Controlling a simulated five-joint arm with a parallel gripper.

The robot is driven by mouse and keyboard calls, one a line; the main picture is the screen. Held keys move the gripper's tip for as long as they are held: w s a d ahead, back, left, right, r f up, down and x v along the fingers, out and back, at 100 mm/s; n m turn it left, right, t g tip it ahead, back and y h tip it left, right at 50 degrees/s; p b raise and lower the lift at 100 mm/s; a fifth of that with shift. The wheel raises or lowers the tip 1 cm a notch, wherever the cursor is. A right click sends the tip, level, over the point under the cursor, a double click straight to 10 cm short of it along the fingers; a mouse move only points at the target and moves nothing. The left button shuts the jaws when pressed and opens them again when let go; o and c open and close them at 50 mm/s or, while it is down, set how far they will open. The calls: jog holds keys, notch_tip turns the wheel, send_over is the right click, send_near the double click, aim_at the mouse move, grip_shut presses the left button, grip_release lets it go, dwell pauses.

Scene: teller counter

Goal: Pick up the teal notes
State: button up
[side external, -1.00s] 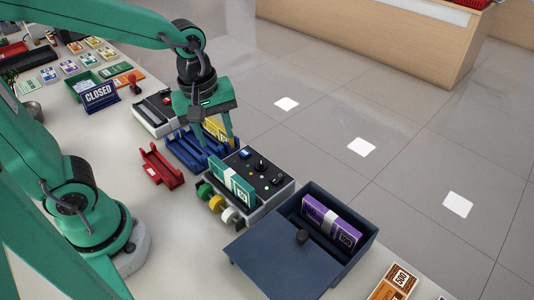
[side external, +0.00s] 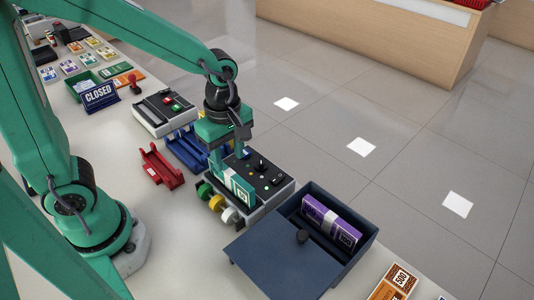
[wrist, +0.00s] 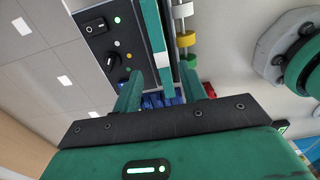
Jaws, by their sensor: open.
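The teal notes (side external: 241,188) are a banded bundle standing on edge along the near side of a dark control box (side external: 262,177). My gripper (side external: 228,166) is open and low over the far end of the bundle, which one finger partly hides in the side view. In the wrist view the teal notes (wrist: 152,30) run as a narrow strip with a white band, between the lines of my two spread fingers (wrist: 161,92). I cannot tell whether either finger touches them.
A dark blue box (side external: 320,235) with purple notes (side external: 331,222) stands close on the right, its lid in front. Green, yellow and white rollers (side external: 216,203) stick out of the control box. A red tray (side external: 161,166) and blue tray (side external: 187,150) lie left.

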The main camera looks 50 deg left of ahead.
aim_at(230, 172)
jog(key=shift+s+d+f, duration=0.1)
jog(key=shift+s+f, duration=0.05)
jog(key=shift+f, duration=2.7)
jog(key=shift+c, duration=0.2)
grip_shut()
